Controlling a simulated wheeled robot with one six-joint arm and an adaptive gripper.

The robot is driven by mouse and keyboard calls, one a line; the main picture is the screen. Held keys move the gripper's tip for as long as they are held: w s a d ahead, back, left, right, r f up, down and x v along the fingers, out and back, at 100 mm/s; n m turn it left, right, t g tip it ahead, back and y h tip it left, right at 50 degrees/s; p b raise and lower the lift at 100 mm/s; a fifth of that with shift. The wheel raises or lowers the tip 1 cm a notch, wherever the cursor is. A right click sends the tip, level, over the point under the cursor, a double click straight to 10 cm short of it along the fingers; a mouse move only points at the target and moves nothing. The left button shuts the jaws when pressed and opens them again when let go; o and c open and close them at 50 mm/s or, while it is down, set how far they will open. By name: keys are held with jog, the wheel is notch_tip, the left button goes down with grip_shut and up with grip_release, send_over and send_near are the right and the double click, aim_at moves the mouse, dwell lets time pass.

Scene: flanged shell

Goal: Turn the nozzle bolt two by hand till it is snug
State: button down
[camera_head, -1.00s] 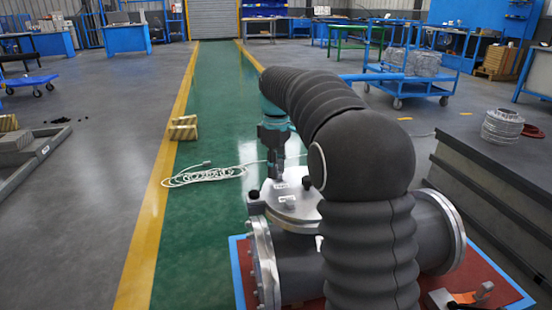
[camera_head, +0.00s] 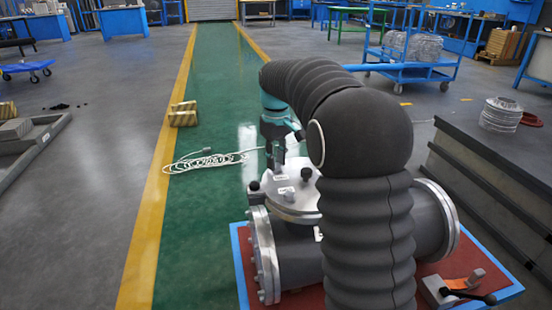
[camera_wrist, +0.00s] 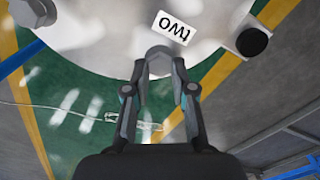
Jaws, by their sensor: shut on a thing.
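The nozzle bolt two (camera_wrist: 159,54) is a grey hex head at the edge of the pale round cover (camera_wrist: 100,35), beside a white label (camera_wrist: 174,27) reading "two", upside down in the wrist view. My gripper (camera_wrist: 159,67) is shut on this bolt, with one fingertip on each side of the head. In the head view my gripper (camera_head: 276,168) points down at the far edge of the cover (camera_head: 285,208) on the grey flanged shell (camera_head: 296,262). The bolt is hidden there by my fingers.
A clamp with an orange and black handle (camera_head: 462,286) is at the lower right. A white cable coil (camera_head: 205,161) lies on the green floor.

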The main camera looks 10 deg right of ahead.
jog(key=shift+r, duration=0.15)
jog(key=c, duration=1)
grip_release()
jog(key=shift+o, duration=0.2)
jog(key=shift+r, duration=0.1)
notch_tip(320, 180, up, 12)
